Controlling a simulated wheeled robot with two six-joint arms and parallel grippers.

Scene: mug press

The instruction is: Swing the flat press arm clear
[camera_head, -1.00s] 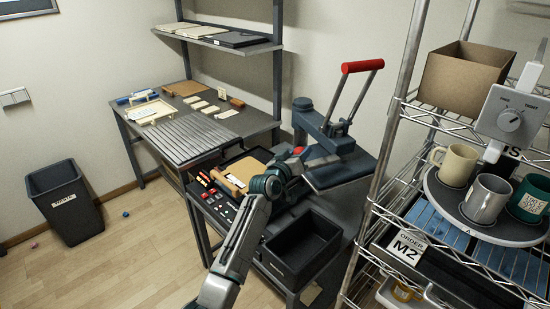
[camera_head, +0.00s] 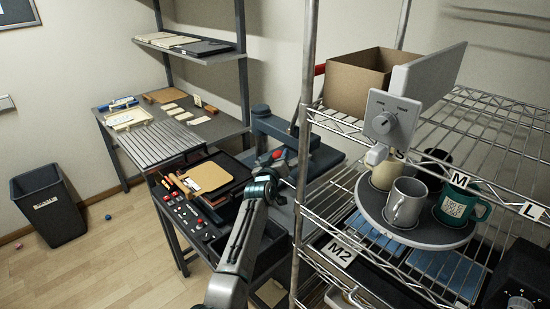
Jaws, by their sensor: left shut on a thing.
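The flat press (camera_head: 272,122), dark blue-grey, stands on the dark bench at centre. Its flat plate (camera_head: 325,160) shows partly behind the rack post. The red grip of its handle (camera_head: 319,70) is mostly hidden behind the rack and a cardboard box. My left gripper (camera_head: 285,157) reaches up from the bottom and is shut at the near side of the press, on what looks like the flat press arm. Its fingertips and the exact hold are hard to make out. My right gripper is not in view.
A wire rack (camera_head: 306,150) stands close on the right, its post in front of the press. It carries a cardboard box (camera_head: 365,80), a dial box (camera_head: 391,118) and a round tray (camera_head: 370,205) with mugs.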

